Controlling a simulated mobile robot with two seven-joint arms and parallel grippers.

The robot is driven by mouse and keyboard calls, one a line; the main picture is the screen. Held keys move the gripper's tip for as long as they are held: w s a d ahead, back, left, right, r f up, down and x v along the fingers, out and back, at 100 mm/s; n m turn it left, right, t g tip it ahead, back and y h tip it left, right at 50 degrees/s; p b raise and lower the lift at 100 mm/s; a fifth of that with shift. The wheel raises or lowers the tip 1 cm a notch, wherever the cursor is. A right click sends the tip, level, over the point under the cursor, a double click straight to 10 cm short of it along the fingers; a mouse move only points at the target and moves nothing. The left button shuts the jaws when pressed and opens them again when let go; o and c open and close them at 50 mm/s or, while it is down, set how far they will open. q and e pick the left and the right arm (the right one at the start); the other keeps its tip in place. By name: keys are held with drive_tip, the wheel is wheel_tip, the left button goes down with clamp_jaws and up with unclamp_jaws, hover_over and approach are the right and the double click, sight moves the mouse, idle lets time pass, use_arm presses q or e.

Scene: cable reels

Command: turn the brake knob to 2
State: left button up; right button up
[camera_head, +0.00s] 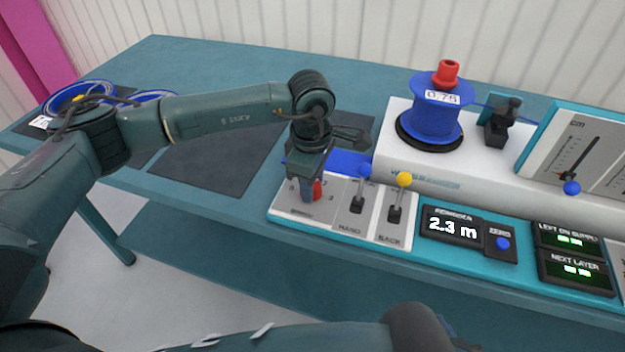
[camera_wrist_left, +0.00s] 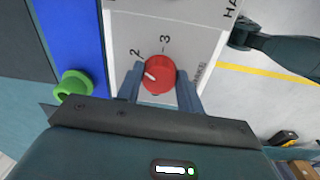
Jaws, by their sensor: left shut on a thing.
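The red brake knob (camera_head: 317,188) sits on the light panel at the front left of the machine. My left gripper (camera_head: 308,195) reaches down over it and hides part of its scale. In the left wrist view the knob (camera_wrist_left: 160,76) lies between the two fingers of my left gripper (camera_wrist_left: 160,92), which is shut on it. The knob's white mark is on its left side, tilted toward the upper left. The printed 2 (camera_wrist_left: 135,52) is up and left of the knob, and the 3 (camera_wrist_left: 165,43) is above it.
Right of the knob stand a blue-tipped lever (camera_head: 361,190) and a yellow-tipped lever (camera_head: 399,198). A display (camera_head: 452,226) reads 2.3 m. A blue reel (camera_head: 437,108) with a red cap is behind. A green knob (camera_wrist_left: 73,84) shows in the wrist view.

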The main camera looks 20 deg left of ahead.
use_arm(q)
drive_tip(key=o, duration=1)
wheel_tip(320, 180, up, 13)
drive_tip(key=shift+s+b, duration=0.25)
drive_tip(key=shift+b, duration=0.05)
